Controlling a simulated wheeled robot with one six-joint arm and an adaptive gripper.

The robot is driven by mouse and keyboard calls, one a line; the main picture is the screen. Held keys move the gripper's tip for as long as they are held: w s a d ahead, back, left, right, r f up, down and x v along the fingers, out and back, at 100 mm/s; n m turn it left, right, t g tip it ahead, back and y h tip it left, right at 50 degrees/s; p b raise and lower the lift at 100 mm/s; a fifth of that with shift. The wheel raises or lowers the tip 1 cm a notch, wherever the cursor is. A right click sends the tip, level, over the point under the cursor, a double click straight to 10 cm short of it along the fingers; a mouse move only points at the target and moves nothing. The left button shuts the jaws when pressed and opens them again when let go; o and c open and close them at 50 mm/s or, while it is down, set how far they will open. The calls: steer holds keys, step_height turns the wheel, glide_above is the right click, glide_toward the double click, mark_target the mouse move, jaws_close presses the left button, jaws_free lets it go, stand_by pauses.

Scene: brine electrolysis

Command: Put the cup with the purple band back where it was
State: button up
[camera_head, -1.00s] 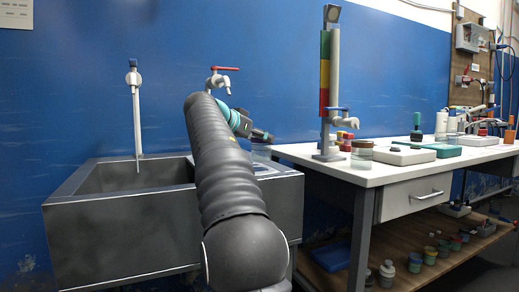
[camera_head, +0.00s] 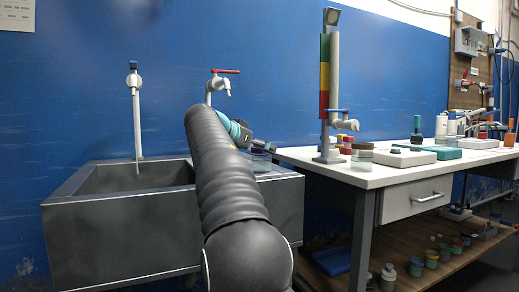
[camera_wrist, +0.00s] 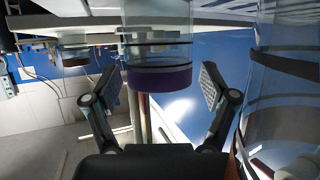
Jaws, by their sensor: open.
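The clear cup with the purple band (camera_wrist: 158,76) is between the spread fingers of my gripper (camera_wrist: 160,88) in the wrist view, with a gap on each side. That view looks upside down, so the band is at the cup's top end. In the head view a small clear cup (camera_head: 261,162) stands on the right ledge of the sink, right under my gripper (camera_head: 264,148); its band colour is hard to tell there. My gripper is open and holds nothing.
A large clear vessel (camera_wrist: 280,80) is close on the right in the wrist view. The grey sink (camera_head: 120,220) is left of the white table (camera_head: 360,172), which bears a tap stand (camera_head: 328,100), jars and trays. A red-handled tap (camera_head: 222,84) rises behind my arm.

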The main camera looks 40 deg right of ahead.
steer(key=shift+a+f, duration=0.1)
steer(key=shift+a, duration=0.05)
steer(key=p+v, duration=0.1)
steer(key=v, duration=1.2)
steer(key=shift+a, duration=0.3)
steer(key=shift+s, duration=0.1)
